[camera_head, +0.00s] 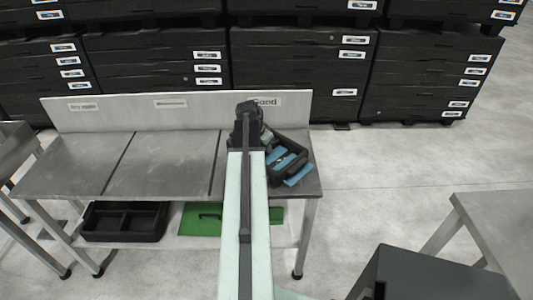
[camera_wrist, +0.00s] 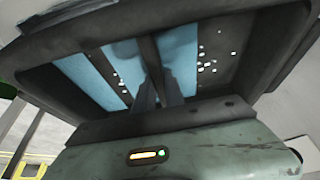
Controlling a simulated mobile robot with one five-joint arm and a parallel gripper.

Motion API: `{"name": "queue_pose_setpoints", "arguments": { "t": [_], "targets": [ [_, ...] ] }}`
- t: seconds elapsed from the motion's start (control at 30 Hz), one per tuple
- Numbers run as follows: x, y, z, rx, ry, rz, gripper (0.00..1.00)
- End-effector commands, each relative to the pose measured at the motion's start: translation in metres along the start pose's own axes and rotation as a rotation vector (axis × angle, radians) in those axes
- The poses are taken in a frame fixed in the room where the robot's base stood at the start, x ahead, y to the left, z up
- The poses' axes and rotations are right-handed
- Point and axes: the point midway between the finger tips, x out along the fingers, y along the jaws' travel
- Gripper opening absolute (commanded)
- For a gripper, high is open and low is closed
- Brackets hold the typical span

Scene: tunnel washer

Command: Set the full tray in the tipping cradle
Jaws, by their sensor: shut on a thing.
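A black tray (camera_head: 304,159) with blue pieces in it is at the right end of the steel bench, in front of the "Good" label. It sits askew, and I cannot tell whether it touches the bench top. My gripper (camera_head: 266,138) is at its left side, partly hidden by my arm. In the wrist view the tray (camera_wrist: 255,25) fills the upper part, with blue pieces and small white bits showing. My gripper's fingers (camera_wrist: 160,88) are shut on its middle divider. I cannot make out the tipping cradle in either view.
The steel bench (camera_head: 65,163) has a low back board and dividing lines; its left and middle sections are bare. An empty black tray (camera_head: 125,238) and a green sheet (camera_head: 203,222) lie below. Black drawer stacks (camera_head: 300,62) stand behind. A dark grey box (camera_head: 425,275) and another table (camera_head: 500,225) are at right.

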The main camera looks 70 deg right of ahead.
Motion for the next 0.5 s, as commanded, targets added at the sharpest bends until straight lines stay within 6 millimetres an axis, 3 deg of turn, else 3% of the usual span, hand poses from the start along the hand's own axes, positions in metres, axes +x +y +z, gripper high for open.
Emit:
{"name": "queue_pose_setpoints", "arguments": {
  "t": [0.5],
  "targets": [
    [-0.0074,0.0001,-0.0034,0.0,0.001,0.0,0.0]
  ]
}}
